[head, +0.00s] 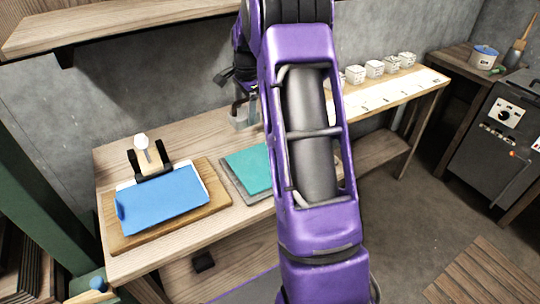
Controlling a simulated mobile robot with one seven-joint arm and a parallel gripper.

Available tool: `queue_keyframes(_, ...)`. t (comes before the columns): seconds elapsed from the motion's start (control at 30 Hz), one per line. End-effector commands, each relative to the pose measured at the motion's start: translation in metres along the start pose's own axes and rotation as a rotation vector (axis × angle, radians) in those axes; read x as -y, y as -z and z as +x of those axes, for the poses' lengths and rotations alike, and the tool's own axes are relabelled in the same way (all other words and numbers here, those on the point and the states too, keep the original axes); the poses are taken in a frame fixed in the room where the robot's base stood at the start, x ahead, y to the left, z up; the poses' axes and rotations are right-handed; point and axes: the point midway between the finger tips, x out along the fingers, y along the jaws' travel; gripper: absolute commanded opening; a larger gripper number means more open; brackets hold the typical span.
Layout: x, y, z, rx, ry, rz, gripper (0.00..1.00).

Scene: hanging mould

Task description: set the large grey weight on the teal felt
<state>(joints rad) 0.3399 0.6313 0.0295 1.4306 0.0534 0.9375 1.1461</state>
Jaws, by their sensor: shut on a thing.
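The teal felt (248,168) lies on a grey board on the wooden bench, left of my arm. Its right part is hidden behind my arm. A grey block (243,118), which looks like the large grey weight, shows beyond the felt, close to the left side of my arm. My gripper (240,98) is partly hidden by my purple arm and is shut on this weight at its upper part. The weight appears above and behind the felt in the picture, apart from it. I cannot tell its exact height over the bench.
A blue sheet (162,200) lies on a wooden board (217,200) at the bench's left, with a black stand (150,160) behind it. Several small white pots (375,69) line the bench's far right. A shelf (110,28) overhangs the upper left. A dark machine (500,135) stands right.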

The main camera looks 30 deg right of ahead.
Motion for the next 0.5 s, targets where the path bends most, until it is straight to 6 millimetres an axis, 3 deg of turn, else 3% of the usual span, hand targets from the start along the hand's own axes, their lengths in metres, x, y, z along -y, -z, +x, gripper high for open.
queue_keyframes(0.03, -0.013, -0.001, -0.014, -0.004, -0.002, 0.006, 0.0)
queue_keyframes(0.2, -0.057, -0.002, -0.038, -0.006, -0.019, 0.033, 0.0)
queue_keyframes(0.5, -0.11, -0.008, -0.059, -0.01, -0.039, 0.072, 0.0)
